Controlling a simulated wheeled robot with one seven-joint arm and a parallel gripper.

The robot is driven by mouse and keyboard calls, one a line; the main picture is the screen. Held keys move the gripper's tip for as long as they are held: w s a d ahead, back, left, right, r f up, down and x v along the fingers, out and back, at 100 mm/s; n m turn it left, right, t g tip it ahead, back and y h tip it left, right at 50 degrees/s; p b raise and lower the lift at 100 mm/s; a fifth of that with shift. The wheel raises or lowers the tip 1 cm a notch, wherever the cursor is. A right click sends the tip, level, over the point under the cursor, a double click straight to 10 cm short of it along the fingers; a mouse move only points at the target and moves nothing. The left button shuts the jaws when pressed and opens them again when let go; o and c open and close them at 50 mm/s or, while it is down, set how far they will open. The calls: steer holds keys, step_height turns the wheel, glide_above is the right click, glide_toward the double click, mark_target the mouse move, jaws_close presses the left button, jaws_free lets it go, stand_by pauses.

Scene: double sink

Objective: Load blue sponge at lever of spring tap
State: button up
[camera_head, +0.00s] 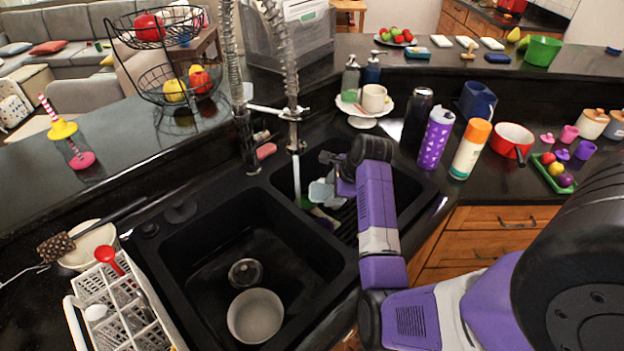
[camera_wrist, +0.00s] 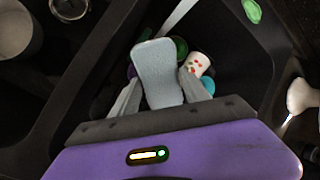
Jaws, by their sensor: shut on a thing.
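My gripper (camera_wrist: 157,88) is shut on a pale grey-blue, waisted flat block, which looks like the blue sponge (camera_wrist: 158,66). In the head view my gripper (camera_head: 329,187) is over the right sink basin, with the pale sponge (camera_head: 319,193) at its fingers. The spring tap (camera_head: 293,115) stands behind the sinks, just left of my gripper, with coiled hoses and a metal crossbar. A small lever-like part (camera_head: 262,137) shows near its base, but I cannot make it out clearly. The sponge is apart from it.
The right basin holds a white patterned cup (camera_wrist: 198,64) and other items, partly hidden by my gripper. The left basin holds a grey bowl (camera_head: 255,316) and a glass (camera_head: 245,272). A pink sponge (camera_head: 266,150) lies by the tap. Bottles (camera_head: 435,138) stand behind my arm.

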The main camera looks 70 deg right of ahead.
steer(key=shift+s, duration=0.1)
stand_by(0.3)
steer(key=s+a+r, duration=0.2)
steer(key=s+r, duration=0.2)
steer(key=shift+s, duration=0.2)
stand_by(0.3)
stand_by(0.6)
steer(key=shift+a, duration=0.1)
